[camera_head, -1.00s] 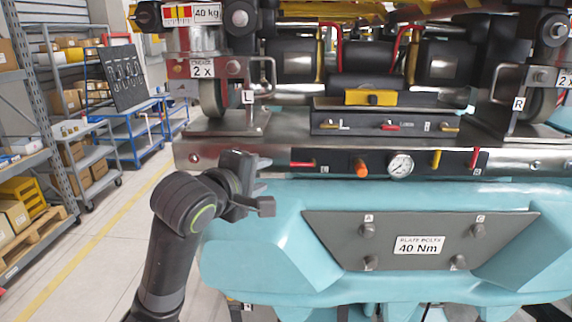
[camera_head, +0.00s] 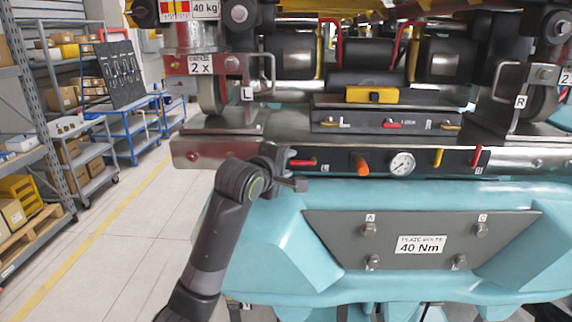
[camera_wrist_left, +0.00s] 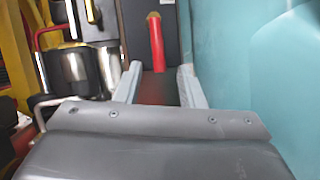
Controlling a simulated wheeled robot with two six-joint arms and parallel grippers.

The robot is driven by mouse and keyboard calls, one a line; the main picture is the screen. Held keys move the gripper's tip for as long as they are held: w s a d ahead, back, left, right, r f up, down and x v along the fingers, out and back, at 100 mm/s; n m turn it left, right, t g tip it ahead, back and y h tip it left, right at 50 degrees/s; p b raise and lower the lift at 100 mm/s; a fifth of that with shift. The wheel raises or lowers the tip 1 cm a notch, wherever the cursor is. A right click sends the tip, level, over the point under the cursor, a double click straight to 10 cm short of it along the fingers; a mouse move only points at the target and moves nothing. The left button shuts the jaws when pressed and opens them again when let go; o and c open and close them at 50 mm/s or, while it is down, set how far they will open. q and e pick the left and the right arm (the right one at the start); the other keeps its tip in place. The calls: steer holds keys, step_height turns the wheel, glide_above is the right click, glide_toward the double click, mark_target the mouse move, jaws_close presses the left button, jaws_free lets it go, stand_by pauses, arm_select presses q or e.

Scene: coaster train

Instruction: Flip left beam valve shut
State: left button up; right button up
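The left beam valve's red handle (camera_head: 303,163) lies horizontal on the dark panel at the left end of the metal beam. My left gripper (camera_head: 292,168) is at the handle's left end, with one finger above and one below its level. In the left wrist view, the red handle (camera_wrist_left: 156,42) stands ahead between the two pale fingertips (camera_wrist_left: 159,72), with gaps on both sides. The gripper is open and does not grip the handle. I cannot tell whether the handle's near end is between the fingers. My right gripper is not in view.
Right of the handle on the panel are an orange knob (camera_head: 361,163), a round gauge (camera_head: 402,164), a yellow handle (camera_head: 438,157) and a red handle (camera_head: 476,156). A teal body (camera_head: 280,230) bulges out below. Shelving (camera_head: 30,90) stands far left, with clear floor (camera_head: 110,230) between.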

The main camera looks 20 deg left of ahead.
arm_select(q)
steer(key=shift+c, duration=0.4)
jaws_close()
